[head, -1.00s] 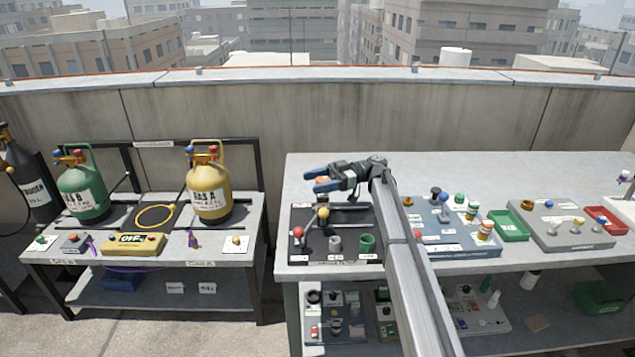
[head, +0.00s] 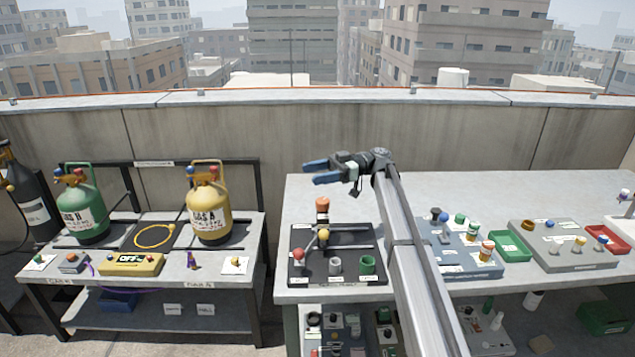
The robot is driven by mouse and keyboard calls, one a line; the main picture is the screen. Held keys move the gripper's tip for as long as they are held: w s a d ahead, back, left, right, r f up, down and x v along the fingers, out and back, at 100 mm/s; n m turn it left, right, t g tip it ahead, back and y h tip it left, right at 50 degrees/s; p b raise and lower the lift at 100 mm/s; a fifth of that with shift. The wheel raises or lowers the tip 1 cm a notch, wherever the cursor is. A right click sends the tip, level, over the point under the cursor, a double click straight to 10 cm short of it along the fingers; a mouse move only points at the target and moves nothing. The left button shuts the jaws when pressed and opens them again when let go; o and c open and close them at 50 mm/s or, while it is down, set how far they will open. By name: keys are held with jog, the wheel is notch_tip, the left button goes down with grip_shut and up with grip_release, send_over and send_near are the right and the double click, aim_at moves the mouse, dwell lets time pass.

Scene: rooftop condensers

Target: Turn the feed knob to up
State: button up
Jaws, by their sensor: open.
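My gripper (head: 311,172) is open and empty, its blue fingers pointing left above the right bench, beyond the black panel. No readable label tells which control is the feed knob. On the left bench a small yellow knob (head: 236,260) sits on a white card and a green knob (head: 38,259) on another. The gripper touches none of these.
The left bench (head: 205,278) holds a green cylinder (head: 82,205), a yellow cylinder (head: 209,203) and a yellow box reading OFF (head: 131,264). My arm hides part of the right bench.

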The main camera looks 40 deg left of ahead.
jog(key=shift+r, duration=0.1)
jog(key=shift+w+d, duration=0.15)
jog(key=shift+w, duration=0.05)
jog(key=w+d+f+m+y, duration=0.1)
jog(key=w+d+f, duration=0.1)
jog(key=w+d, duration=0.15)
jog(key=m+t+y, duration=0.8)
jog(key=t, duration=0.2)
send_near(317, 202)
jog(key=x, duration=0.3)
jog(key=w+x, duration=0.1)
jog(key=x, duration=0.3)
jog(key=f+x, duration=0.1)
jog(key=x, duration=0.2)
jog(key=shift+w+a, duration=0.1)
jog(key=shift+a, duration=0.45)
